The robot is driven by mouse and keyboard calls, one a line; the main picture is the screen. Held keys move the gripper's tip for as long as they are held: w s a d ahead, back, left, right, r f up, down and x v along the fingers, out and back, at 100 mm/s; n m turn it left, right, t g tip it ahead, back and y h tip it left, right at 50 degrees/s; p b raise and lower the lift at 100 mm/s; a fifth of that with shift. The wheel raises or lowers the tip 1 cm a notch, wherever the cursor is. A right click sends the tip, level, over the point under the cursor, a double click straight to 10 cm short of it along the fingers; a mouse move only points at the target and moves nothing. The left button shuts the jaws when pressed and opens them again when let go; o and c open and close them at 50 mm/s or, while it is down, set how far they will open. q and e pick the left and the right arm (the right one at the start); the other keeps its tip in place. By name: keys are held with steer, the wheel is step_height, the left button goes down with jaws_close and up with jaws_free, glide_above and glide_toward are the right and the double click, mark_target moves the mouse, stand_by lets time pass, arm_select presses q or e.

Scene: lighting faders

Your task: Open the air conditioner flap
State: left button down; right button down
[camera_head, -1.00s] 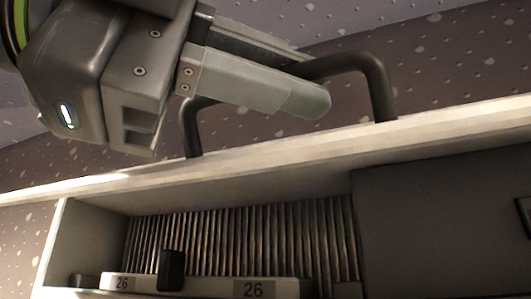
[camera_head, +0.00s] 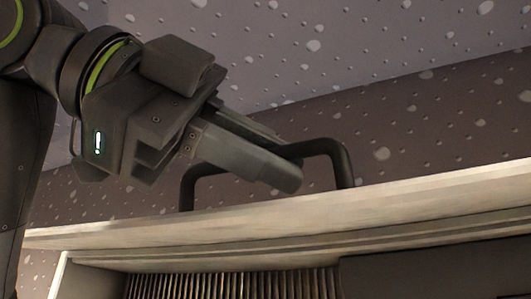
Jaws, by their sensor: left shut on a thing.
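A dark U-shaped handle (camera_head: 340,165) stands up from a pale panel (camera_head: 400,205), which appears to be the air conditioner flap. The panel juts out over the opening of the unit. My left gripper (camera_head: 288,168) comes in from the upper left and is shut on the handle's crossbar, with a finger on either side. The fingers hide the middle of the bar. Dark ribbed fins (camera_head: 240,286) show in the opening below the panel. My right gripper is not in view.
A plain dark panel (camera_head: 440,270) sits beside the fins at the lower right. A speckled wall (camera_head: 440,120) rises behind the handle and meets a speckled ceiling (camera_head: 340,50). The space right of the handle is clear.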

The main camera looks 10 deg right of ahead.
arm_select(q)
steer(key=c, duration=1.5)
jaws_free()
steer(key=shift+w+d, duration=0.1)
steer(key=shift+w, duration=0.05)
steer(key=shift+a, duration=0.3)
steer(key=b+v, duration=0.3)
steer(key=v, duration=1.4)
steer(key=shift+b, duration=0.35)
